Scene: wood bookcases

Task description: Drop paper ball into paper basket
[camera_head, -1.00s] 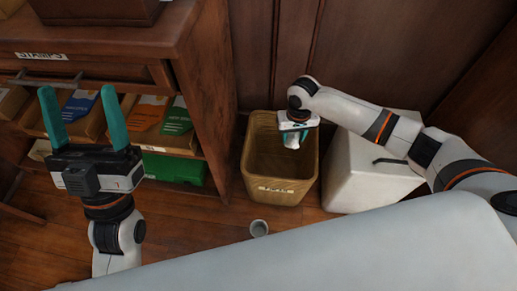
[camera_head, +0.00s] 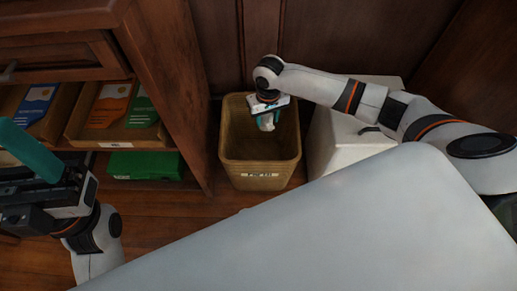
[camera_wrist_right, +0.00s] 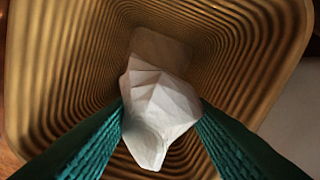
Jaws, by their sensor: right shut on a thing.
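The paper basket (camera_head: 260,176) is a tan, ribbed bin with a label on its front; it stands on the floor between the wood bookcase and a white box. My right gripper (camera_head: 267,121) points down inside its opening. In the right wrist view, the white, crumpled paper ball (camera_wrist_right: 157,108) is held between the two teal fingers, with the ribbed basket walls (camera_wrist_right: 60,70) around it. A paler patch of the basket's floor shows behind the ball. My left gripper (camera_head: 28,150) is at the left edge, partly cut off, with one spread finger visible and nothing seen in it.
The wood bookcase (camera_head: 165,80), with trays of folders and a green box (camera_head: 145,165), stands left of the basket. The white box (camera_head: 345,140) stands close on its right. A dark wood wall is behind. My pale body covers the lower right.

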